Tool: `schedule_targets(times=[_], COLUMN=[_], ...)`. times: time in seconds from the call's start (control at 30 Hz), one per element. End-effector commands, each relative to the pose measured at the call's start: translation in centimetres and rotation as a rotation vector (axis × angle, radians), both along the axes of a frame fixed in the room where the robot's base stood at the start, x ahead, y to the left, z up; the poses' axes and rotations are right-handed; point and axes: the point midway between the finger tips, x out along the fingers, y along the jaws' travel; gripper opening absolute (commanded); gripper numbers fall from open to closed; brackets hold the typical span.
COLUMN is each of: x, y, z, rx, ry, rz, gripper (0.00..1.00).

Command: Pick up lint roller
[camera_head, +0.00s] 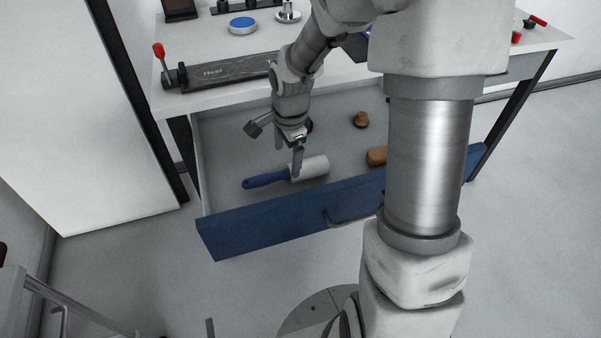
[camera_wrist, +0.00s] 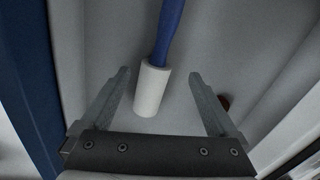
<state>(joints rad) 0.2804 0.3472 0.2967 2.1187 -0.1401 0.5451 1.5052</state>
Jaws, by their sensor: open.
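The lint roller has a white cylinder head (camera_head: 312,167) and a blue handle (camera_head: 264,180). It lies in the open drawer, near the drawer's front, with the handle pointing left. In the wrist view its white head (camera_wrist: 151,90) is between my fingers and its blue handle (camera_wrist: 170,25) runs away to the top edge. My gripper (camera_head: 288,160) is open and reaches down into the drawer over the roller. In the wrist view both fingers of my gripper (camera_wrist: 158,85) stand apart on either side of the white head. I cannot tell the exact height of the fingertips above the drawer floor.
The drawer's blue front (camera_head: 270,226) with a handle and its grey side walls surround the roller. Wooden brown things (camera_head: 360,119) and (camera_head: 377,156) lie to the right in the drawer. The white tabletop (camera_head: 215,102) overhangs the drawer's back and carries a dark bar with a red knob (camera_head: 158,50).

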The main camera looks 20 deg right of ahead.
Motion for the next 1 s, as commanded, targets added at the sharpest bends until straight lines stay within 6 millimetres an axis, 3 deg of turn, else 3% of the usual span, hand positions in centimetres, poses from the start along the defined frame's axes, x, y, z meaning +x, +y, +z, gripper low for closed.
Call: schedule_targets(times=[0.23, 0.5, 0.8, 0.87, 1.0], x=[0.1, 0.1, 0.3, 0.3, 0.3], y=[-0.1, -0.3, -0.3, -0.3, -0.3], z=[-2.0, -5.8, -6.2, -6.2, -6.2], rx=[0.001, 0.001, 0.0, 0.0, 0.0], ry=[0.002, 0.001, -0.002, -0.002, -0.001], rz=[0.0, 0.002, 0.0, 0.0, 0.0], gripper=[0.95, 0.95, 0.95, 0.87, 0.62])
